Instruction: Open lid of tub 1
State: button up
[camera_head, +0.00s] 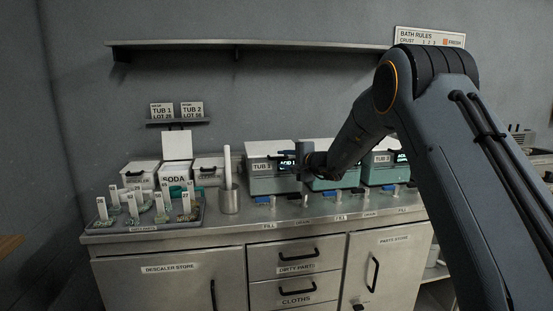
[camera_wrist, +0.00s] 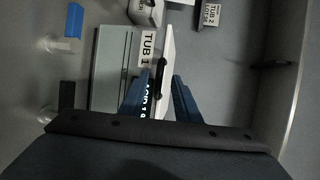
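Tub 1 (camera_head: 266,186) is a teal box with a grey front panel on the counter, left of two similar tubs. In the wrist view its front (camera_wrist: 107,70) and "TUB 1" label show sideways. Its pale lid (camera_wrist: 168,45) shows as a narrow white strip with a dark handle (camera_wrist: 160,65), and looks closed. My gripper (camera_head: 287,155) is at the upper front right of tub 1 in the head view. In the wrist view my gripper (camera_wrist: 163,86) has its blue fingers apart, either side of the lid strip near the handle. Contact cannot be told.
More tubs (camera_head: 325,180) stand close on the right, partly behind my arm. A steel cup (camera_head: 229,201) with a white rod stands left of tub 1. A tray of labelled parts (camera_head: 100,222) and a SODA box (camera_head: 175,172) are further left. A shelf (camera_head: 250,45) runs above.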

aim_at(277, 159)
jog(key=shift+p+x, duration=0.8)
jog(key=shift+x, duration=2)
jog(key=shift+f, duration=0.15)
grip_shut()
